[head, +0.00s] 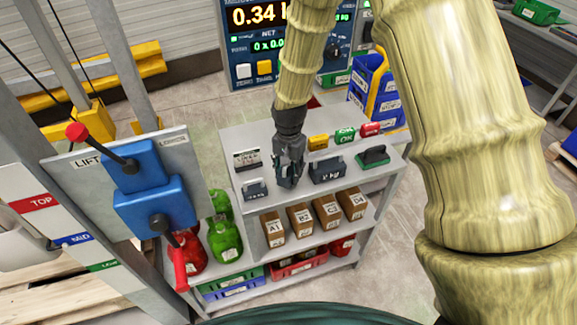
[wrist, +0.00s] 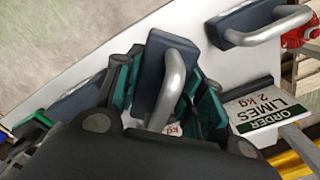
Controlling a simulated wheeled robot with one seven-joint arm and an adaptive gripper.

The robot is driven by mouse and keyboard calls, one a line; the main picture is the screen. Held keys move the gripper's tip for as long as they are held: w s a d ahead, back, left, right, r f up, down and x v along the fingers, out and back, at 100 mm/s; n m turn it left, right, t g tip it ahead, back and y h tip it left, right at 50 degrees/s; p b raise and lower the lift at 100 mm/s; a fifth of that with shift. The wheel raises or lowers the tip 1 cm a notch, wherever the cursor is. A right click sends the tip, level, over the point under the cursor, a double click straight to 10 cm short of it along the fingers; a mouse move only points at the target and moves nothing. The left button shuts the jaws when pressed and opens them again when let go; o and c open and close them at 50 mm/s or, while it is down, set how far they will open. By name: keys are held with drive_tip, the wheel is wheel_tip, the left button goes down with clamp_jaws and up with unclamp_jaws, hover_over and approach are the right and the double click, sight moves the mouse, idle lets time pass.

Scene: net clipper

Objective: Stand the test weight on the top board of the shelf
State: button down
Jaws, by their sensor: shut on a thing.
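My gripper (head: 288,174) is over the top board (head: 232,136) of the grey shelf, pointing down. In the wrist view its teal-padded fingers (wrist: 166,92) are shut on a dark grey test weight (wrist: 150,72) with a silver handle. Its label is mostly hidden, with only "kg" readable. In the head view the gripper hides most of this weight, and I cannot tell whether it touches the board. Two similar dark weights stand on the board, one to the left (head: 255,189) and one to the right (head: 327,169) of my gripper.
An order card reading limes 2 kg (wrist: 262,106) stands behind on the board. A green-topped block (head: 373,155) is at the right; yellow, green and red tags line the back. Boxes (head: 299,217) fill the shelf below. A lift control panel (head: 152,190) is at left.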

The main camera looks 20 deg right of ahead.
sight(289, 178)
drive_tip(key=shift+f+p, duration=0.55)
drive_tip(key=shift+f, duration=1.2)
drive_tip(key=shift+f, duration=0.1)
drive_tip(key=c, duration=0.9)
unclamp_jaws()
drive_tip(key=shift+r+b, duration=2.1)
drive_tip(key=shift+r, duration=3.95)
